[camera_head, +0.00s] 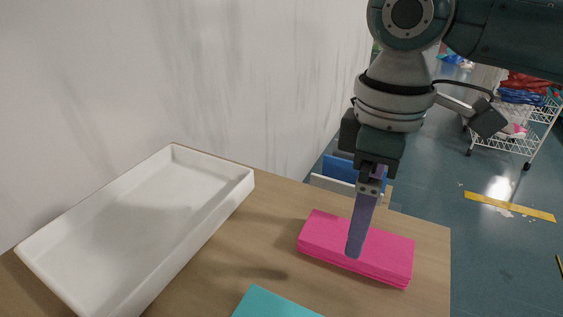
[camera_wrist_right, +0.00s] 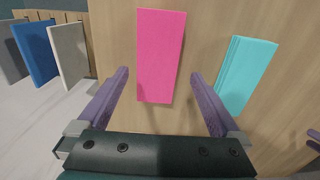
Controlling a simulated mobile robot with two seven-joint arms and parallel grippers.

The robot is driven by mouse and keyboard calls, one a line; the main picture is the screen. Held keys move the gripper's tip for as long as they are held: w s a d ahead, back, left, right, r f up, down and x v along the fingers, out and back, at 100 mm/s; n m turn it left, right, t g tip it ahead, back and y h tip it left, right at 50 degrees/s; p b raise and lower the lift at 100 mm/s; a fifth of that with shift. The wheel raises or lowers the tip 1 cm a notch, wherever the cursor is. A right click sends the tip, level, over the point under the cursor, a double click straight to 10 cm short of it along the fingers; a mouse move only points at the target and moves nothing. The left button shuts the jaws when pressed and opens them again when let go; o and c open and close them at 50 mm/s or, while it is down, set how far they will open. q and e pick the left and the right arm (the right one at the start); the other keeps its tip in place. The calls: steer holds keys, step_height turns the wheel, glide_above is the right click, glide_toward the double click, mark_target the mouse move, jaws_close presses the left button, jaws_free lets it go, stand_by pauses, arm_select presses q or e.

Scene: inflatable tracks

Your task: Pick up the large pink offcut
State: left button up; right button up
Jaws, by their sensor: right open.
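The large pink offcut (camera_head: 388,258) is a flat, layered rectangular block lying on the wooden table near its right end. It also shows in the right wrist view (camera_wrist_right: 161,45), running lengthwise away from the camera. My right gripper (camera_head: 355,250) points down over it with purple fingers, one hiding the other in the head view. In the right wrist view the fingers (camera_wrist_right: 158,76) are apart, one on each side of the pink offcut, with nothing between them held. Whether they touch it I cannot tell. My left gripper is not in view.
A teal offcut (camera_head: 270,304) lies at the front, also visible in the right wrist view (camera_wrist_right: 245,75). A white tray (camera_head: 195,232) stands on the left. Blue (camera_wrist_right: 38,52) and white (camera_wrist_right: 70,52) panels stand beyond the table edge.

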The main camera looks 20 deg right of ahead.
mark_target(386, 257)
step_height(386, 257, down, 5)
steer(key=shift+w+d+r+b, duration=0.1)
steer(key=shift+d+b, duration=0.05)
steer(key=shift+b, duration=0.3)
steer(key=c, duration=1.3)
steer(key=shift+r, duration=0.1)
